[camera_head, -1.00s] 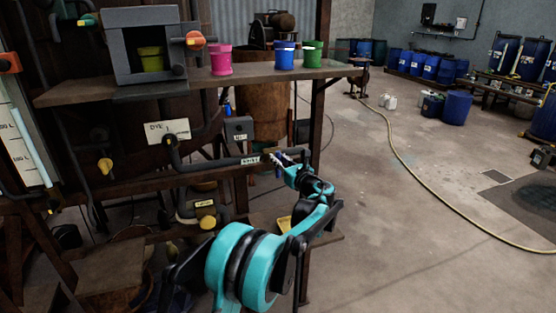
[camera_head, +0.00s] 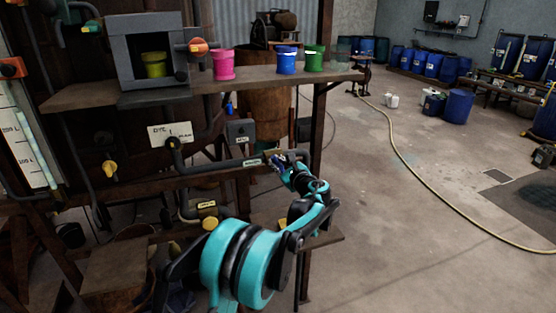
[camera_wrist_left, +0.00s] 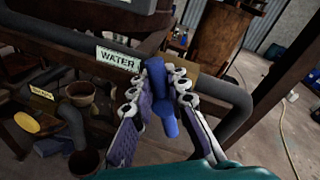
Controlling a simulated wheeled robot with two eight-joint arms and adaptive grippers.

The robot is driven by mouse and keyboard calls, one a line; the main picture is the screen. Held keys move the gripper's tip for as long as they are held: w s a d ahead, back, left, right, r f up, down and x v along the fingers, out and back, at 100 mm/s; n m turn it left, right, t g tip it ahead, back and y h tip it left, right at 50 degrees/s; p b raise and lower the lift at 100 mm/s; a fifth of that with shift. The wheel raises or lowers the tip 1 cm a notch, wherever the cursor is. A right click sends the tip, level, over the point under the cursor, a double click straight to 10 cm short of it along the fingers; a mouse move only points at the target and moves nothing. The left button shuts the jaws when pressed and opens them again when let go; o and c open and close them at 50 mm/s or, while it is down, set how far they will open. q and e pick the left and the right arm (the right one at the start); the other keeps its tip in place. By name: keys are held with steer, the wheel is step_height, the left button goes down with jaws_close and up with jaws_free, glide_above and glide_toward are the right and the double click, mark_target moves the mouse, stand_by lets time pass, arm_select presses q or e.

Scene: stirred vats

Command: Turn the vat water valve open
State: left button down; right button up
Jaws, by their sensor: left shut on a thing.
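The water valve has a blue handle (camera_wrist_left: 161,100) on a grey pipe, just right of a white label reading WATER (camera_wrist_left: 118,60). My left gripper (camera_wrist_left: 158,92) is around the blue handle, with a finger on each side of it, and is shut on it. In the head view my left gripper (camera_head: 281,160) is at the pipe's right part, where it hides most of the valve. The label (camera_head: 252,162) shows just left of it. My right gripper is in neither view.
A wooden shelf (camera_head: 225,82) above holds a pink cup (camera_head: 223,65), a blue cup (camera_head: 286,61) and a green cup (camera_head: 314,59). A wooden post (camera_head: 318,110) stands right of the valve. A hose (camera_head: 398,150) crosses open floor.

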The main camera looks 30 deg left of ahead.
arm_select(q)
steer(key=n, duration=0.2)
steer(key=shift+s+a+f+n+h+p, duration=0.2)
steer(key=shift+s+n+h+p, duration=0.1)
steer(key=shift+h, duration=0.1)
steer(key=n, duration=0.3)
steer(key=shift+s+a+f+t+h, duration=0.1)
steer(key=shift+a+f+t+h, duration=0.05)
steer(key=shift+f+t+h, duration=0.2)
steer(key=shift+s+f+n+h+p, duration=0.1)
steer(key=shift+n+h+p, duration=0.1)
steer(key=shift+n, duration=0.35)
steer(key=shift+f+n+h+p, duration=0.1)
steer(key=shift+n+h+p, duration=0.05)
steer(key=shift+n, duration=0.4)
steer(key=shift+a+f+n+t, duration=0.1)
steer(key=shift+f+n+t, duration=0.15)
steer(key=shift+n, duration=0.45)
steer(key=shift+f+n+t, duration=0.1)
steer(key=shift+n+t, duration=0.1)
steer(key=shift+n, duration=0.5)
steer(key=shift+h, duration=0.3)
steer(key=c, duration=1.5)
jaws_free()
steer(key=shift+o, duration=0.2)
steer(key=v, duration=1.2)
